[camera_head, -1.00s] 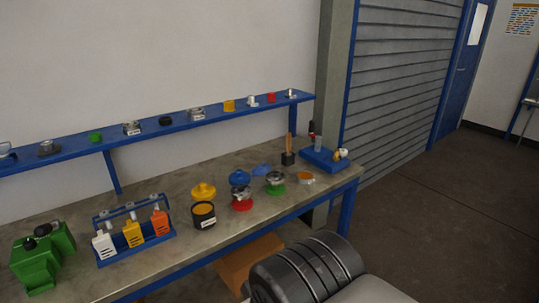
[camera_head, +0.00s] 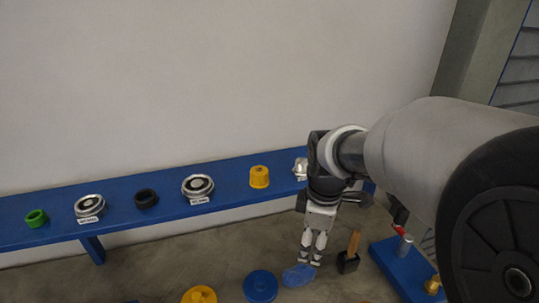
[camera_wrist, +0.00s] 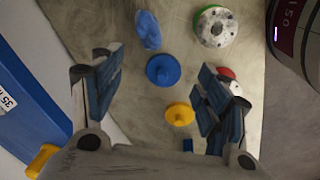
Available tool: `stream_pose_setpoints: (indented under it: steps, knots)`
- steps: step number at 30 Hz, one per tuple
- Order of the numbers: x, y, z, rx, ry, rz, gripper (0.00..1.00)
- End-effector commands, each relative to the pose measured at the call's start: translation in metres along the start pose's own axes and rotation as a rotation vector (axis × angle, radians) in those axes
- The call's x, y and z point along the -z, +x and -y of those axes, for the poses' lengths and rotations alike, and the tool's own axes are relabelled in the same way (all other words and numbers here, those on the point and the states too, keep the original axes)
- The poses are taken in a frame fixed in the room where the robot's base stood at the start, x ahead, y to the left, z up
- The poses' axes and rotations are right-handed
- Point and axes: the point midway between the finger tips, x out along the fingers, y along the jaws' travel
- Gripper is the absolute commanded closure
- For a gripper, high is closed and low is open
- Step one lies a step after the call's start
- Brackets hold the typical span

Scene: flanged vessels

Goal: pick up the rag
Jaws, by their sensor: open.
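The rag (camera_head: 299,275) is a small crumpled blue cloth lying flat on the grey bench, right of a blue round lid (camera_head: 260,286). In the wrist view the rag (camera_wrist: 148,31) shows near the top, beyond the blue lid (camera_wrist: 163,70). My gripper (camera_head: 310,258) points down over the bench, just above the rag in the head view and partly overlapping its edge. In the wrist view my gripper (camera_wrist: 155,62) is open, its two fingers wide apart and nothing between them. I see no contact with the rag.
A black holder with a wooden handle (camera_head: 349,258) stands right of the rag, and a blue stand (camera_head: 402,270) beyond it. A yellow lid (camera_head: 199,295) is at left. The blue wall shelf (camera_head: 230,195), with flanges and caps, runs behind my gripper.

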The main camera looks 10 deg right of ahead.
Motion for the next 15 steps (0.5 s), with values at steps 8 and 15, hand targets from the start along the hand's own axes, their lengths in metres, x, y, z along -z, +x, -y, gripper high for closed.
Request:
stream_pose_setpoints:
  steps: [8,15]
  knots:
    - [0.016,0.052,-0.047,0.105,-0.430,0.015,0.32]
    - [0.018,0.079,-0.055,0.136,-0.567,0.010,0.32]
